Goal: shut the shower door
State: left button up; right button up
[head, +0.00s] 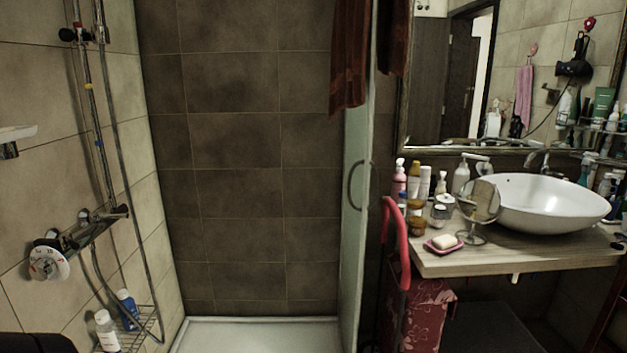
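The shower door (352,270) is a pale glass panel right of the middle in the head view. It stands open, seen almost edge-on, and the shower opening to its left is clear. A curved handle (350,186) sits on it at mid height. A dark red towel (349,60) hangs at its top, hiding part of the upper panel. Neither of my grippers is in view. A dark shape at the bottom left corner is too cut off to identify.
The white shower tray (260,333) is empty. The shower mixer (90,228) and a wire basket (140,328) with bottles are on the left wall. A counter (450,264) with a white basin (545,205) stands at right. A red-handled cart (402,250) is close beside the door.

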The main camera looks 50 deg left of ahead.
aim_at(359, 119)
jog(key=i+u, duration=0.15)
jog(key=u, duration=0.25)
jog(key=i+l+u, duration=0.1)
jog(key=u, duration=0.3)
jog(key=i+l+u, duration=0.15)
jog(key=u, duration=0.3)
